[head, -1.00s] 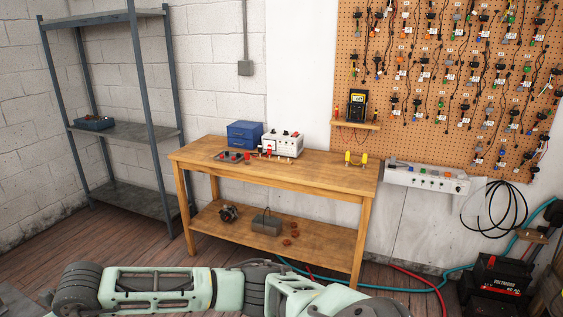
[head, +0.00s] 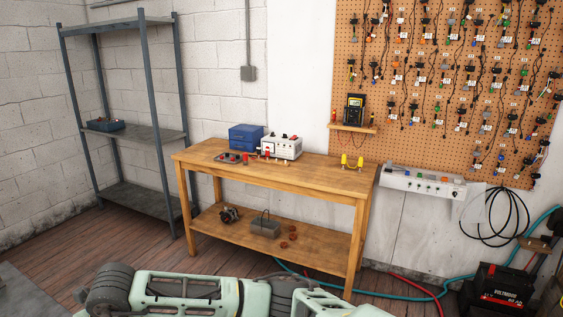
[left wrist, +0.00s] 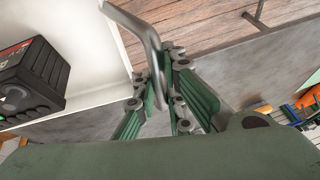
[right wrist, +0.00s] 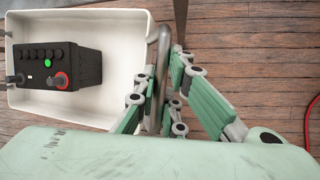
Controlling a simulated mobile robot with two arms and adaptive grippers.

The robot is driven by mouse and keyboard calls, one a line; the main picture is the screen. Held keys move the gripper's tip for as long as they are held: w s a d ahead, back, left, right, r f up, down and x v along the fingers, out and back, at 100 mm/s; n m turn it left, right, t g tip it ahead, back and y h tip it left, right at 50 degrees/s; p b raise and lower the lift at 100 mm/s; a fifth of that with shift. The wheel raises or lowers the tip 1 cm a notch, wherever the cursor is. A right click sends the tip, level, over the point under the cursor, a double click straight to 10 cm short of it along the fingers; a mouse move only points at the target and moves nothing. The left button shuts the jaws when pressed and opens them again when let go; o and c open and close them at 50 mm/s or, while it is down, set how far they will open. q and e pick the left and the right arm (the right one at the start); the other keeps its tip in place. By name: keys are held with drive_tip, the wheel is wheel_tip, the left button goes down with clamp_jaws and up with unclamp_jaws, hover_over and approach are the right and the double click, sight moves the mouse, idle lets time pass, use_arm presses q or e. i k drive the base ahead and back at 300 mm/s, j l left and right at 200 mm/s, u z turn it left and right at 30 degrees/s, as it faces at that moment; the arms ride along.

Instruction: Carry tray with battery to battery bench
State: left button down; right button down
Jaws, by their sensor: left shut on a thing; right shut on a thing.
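The white tray (right wrist: 105,22) carries a black battery (right wrist: 80,70) with a red terminal and a green spot, in the right wrist view. In the left wrist view the tray (left wrist: 100,72) and battery (left wrist: 32,80) show only in part. My left gripper (left wrist: 160,75) is shut on a grey bent-tube handle (left wrist: 145,28) beside the tray. My right gripper (right wrist: 161,80) is shut on a similar handle (right wrist: 164,45) at the tray's side. Neither gripper nor the tray shows in the head view. A wooden bench (head: 325,178) stands ahead; its top is partly bare.
Blue boxes (head: 245,138), a white device (head: 281,147) and yellow clamps (head: 351,162) stand on the bench. A grey metal shelf (head: 150,145) stands left. Another black battery (head: 500,289) and floor hoses (head: 421,297) lie to the right. Wooden floor is open before the shelf.

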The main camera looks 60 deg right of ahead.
sight(328, 175)
drive_tip(key=z, duration=1.95)
drive_tip(key=i+z, duration=0.1)
drive_tip(key=z, duration=0.3)
drive_tip(key=i+z, duration=0.1)
drive_tip(key=z, duration=0.3)
drive_tip(key=i+j, duration=0.5)
drive_tip(key=i, duration=0.2)
drive_tip(key=i+j, duration=0.55)
drive_tip(key=i, duration=0.15)
drive_tip(key=i+j, duration=0.5)
drive_tip(key=i, duration=0.25)
drive_tip(key=i+j, duration=0.55)
drive_tip(key=i, duration=0.15)
